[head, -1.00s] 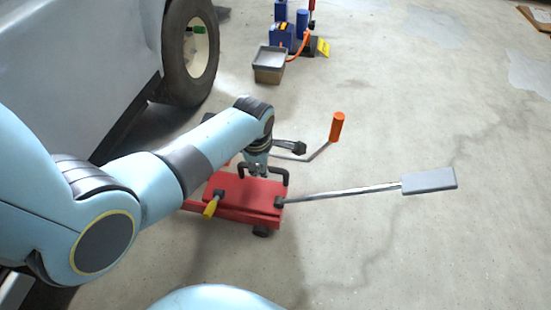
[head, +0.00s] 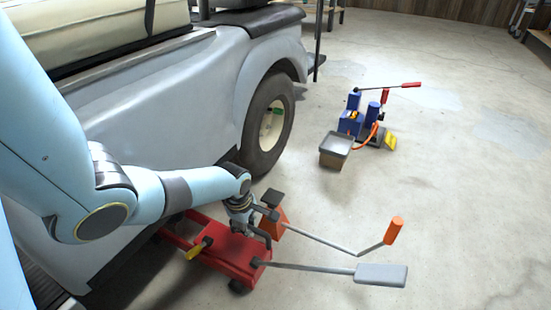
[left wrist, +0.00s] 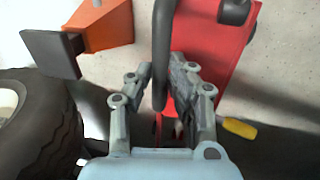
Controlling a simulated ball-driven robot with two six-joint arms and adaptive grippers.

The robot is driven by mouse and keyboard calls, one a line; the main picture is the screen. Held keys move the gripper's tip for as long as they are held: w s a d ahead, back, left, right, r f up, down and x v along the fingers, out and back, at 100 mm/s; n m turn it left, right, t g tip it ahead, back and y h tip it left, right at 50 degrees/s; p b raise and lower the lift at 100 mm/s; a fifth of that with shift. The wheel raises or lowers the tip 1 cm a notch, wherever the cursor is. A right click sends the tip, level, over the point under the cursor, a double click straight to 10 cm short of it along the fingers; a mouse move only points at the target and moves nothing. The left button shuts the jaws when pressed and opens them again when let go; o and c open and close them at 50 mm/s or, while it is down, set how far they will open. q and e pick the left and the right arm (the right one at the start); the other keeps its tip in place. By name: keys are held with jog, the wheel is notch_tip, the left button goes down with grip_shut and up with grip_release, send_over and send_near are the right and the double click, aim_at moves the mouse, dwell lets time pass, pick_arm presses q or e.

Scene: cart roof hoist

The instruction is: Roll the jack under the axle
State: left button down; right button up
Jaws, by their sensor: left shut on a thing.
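The red jack (head: 225,250) is low on the floor beside the grey cart (head: 165,95). It has a yellow knob, a dark wheel and a long lever with a grey grip (head: 381,274). Its narrow front points left to the cart's lower side, where my arm partly covers it. The axle is hidden behind the cart's body. My left gripper (head: 262,232) is at the jack's black carry handle. In the left wrist view my left gripper (left wrist: 158,80) is shut on that handle (left wrist: 163,40), with the red body (left wrist: 212,45) beyond. My right gripper is out of view.
An orange stand (head: 277,224) with a black pad and an orange-handled crank is close beside the jack. The cart's wheel (head: 265,125) stands behind. A blue pump unit (head: 352,118) and grey-topped box (head: 335,150) are farther back. Floor at right is clear.

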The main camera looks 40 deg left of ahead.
aim_at(231, 220)
pick_arm(q)
jog(key=a, duration=0.1)
jog(key=s+a, duration=0.1)
jog(key=a, duration=0.3)
jog(key=shift+s+a, duration=0.25)
jog(key=shift+s, duration=0.05)
jog(key=c, duration=1.2)
grip_release()
jog(key=shift+a, duration=0.1)
jog(key=shift+c, duration=0.2)
jog(key=shift+r, duration=0.15)
notch_tip(231, 220, up, 7)
jog(key=s, duration=0.1)
jog(key=shift+s+d, duration=0.2)
jog(key=shift+d, duration=0.1)
